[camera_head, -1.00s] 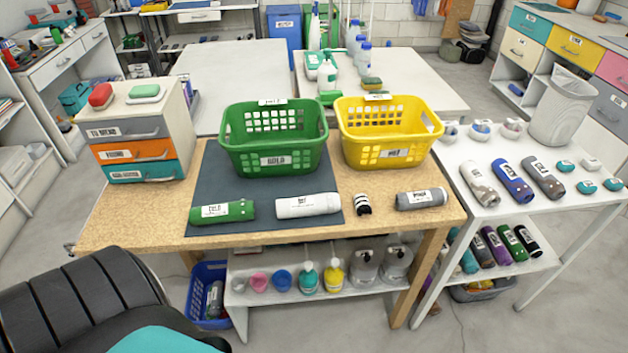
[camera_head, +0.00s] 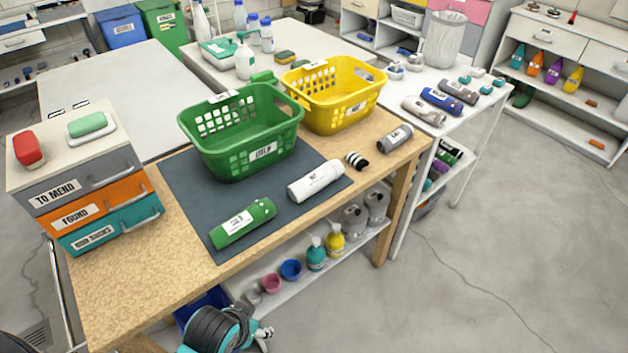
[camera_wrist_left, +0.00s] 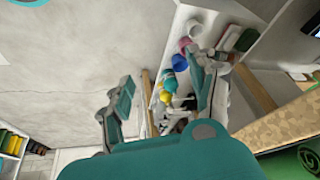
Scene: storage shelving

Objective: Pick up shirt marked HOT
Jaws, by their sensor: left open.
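The white rolled shirt (camera_head: 316,181) with a label that appears to read HOT lies on the dark mat (camera_head: 185,193) on the wooden table. A green rolled shirt (camera_head: 240,224) marked COLD lies to its left. The green shirt's rolled end seems to show in the left wrist view (camera_wrist_left: 292,163). My left gripper (camera_head: 264,338) is low at the front of the table, well away from the white shirt. In the left wrist view its fingers (camera_wrist_left: 174,78) are spread, with nothing held between them. My right gripper is not in view.
A green basket (camera_head: 240,160) marked COLD and a yellow basket (camera_head: 318,118) stand behind the shirts. A small striped roll (camera_head: 356,160) and a grey roll (camera_head: 394,138) lie to the right. A drawer unit (camera_head: 88,190) stands at left. Floor (camera_head: 500,260) at right is clear.

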